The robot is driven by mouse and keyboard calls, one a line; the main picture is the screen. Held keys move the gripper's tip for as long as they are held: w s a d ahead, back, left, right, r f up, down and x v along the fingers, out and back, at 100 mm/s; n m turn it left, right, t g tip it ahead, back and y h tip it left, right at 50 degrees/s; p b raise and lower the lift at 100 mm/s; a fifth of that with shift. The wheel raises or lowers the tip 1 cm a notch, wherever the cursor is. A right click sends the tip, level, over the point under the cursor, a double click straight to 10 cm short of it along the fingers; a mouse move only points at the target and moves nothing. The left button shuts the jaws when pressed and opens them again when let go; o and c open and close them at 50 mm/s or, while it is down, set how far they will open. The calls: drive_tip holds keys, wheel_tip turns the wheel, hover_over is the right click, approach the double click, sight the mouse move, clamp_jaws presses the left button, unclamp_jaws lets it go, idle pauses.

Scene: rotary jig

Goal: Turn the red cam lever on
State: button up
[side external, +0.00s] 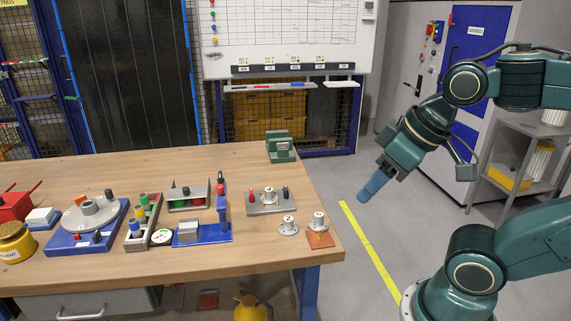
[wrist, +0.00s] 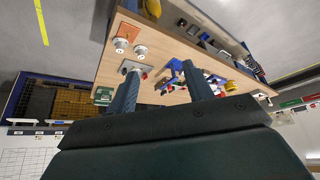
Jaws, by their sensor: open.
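A grey fixture plate (side external: 270,209) lies near the right end of the wooden bench, with a white round knob (side external: 269,195) in its middle. A small red upright part (side external: 251,196), perhaps the red cam lever, stands at its left end, and a dark one (side external: 285,192) at its right. The plate also shows in the wrist view (wrist: 134,65), partly behind a finger. My gripper (side external: 365,197) hangs in the air right of the bench, well apart from the plate. In the wrist view its fingers (wrist: 162,92) are spread, with nothing held between them.
A blue fixture (side external: 222,238) stands mid-bench. Two white round pieces (side external: 288,226) sit near the right edge. A green block (side external: 279,150) is at the back.

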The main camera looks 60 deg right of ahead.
drive_tip(key=w+d+r+n+g, duration=0.15)
drive_tip(key=w+r, duration=0.35)
drive_tip(key=w, duration=0.5)
drive_tip(key=n+g, duration=0.4)
drive_tip(key=n, duration=0.4)
hover_over(251, 191)
wheel_tip(251, 191, down, 14)
drive_tip(key=shift+f+m, duration=0.15)
drive_tip(key=shift+m, duration=0.1)
wheel_tip(251, 191, down, 14)
drive_tip(key=shift+s+r, duration=0.1)
drive_tip(key=shift+c, duration=0.4)
